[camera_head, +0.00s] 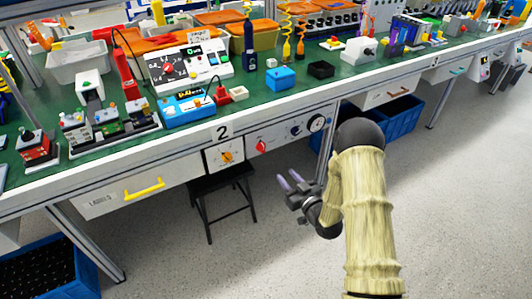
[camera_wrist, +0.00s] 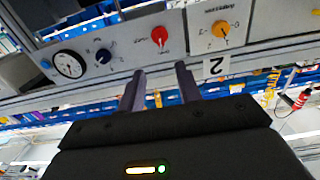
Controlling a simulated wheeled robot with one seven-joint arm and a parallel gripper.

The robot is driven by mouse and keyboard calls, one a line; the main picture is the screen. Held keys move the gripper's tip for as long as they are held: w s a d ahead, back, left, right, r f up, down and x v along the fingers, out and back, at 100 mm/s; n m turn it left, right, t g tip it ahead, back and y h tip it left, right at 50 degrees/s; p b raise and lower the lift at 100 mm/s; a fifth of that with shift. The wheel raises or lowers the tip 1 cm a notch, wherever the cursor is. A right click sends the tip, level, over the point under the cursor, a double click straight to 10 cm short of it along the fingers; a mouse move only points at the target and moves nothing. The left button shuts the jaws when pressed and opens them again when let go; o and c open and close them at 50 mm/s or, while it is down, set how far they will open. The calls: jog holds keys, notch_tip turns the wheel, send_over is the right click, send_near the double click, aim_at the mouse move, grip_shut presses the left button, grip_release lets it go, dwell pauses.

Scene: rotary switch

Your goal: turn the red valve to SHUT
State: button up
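The red valve (camera_head: 261,146) is a small knob on the light panel under the bench's front edge. It also shows in the wrist view (camera_wrist: 159,36), where the picture is upside down. Small markings sit around it, too small to read. My gripper (camera_head: 289,178) is below and to the right of the valve in the head view, apart from the panel. In the wrist view my gripper's two fingers (camera_wrist: 160,72) are spread with nothing between them, and the red valve lies just beyond their tips.
An orange switch (camera_head: 227,156) is left of the valve; a dark blue knob (camera_head: 296,130) and a round gauge (camera_head: 317,123) are right of it. A black stool (camera_head: 222,182) stands under the bench. A drawer with a yellow handle (camera_head: 144,188) is at left. The floor in front is clear.

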aim_at(264, 149)
jog(key=b+x, duration=0.2)
jog(key=x, duration=1.3)
jog(key=shift+a, duration=0.1)
jog(key=shift+c, duration=0.4)
grip_shut()
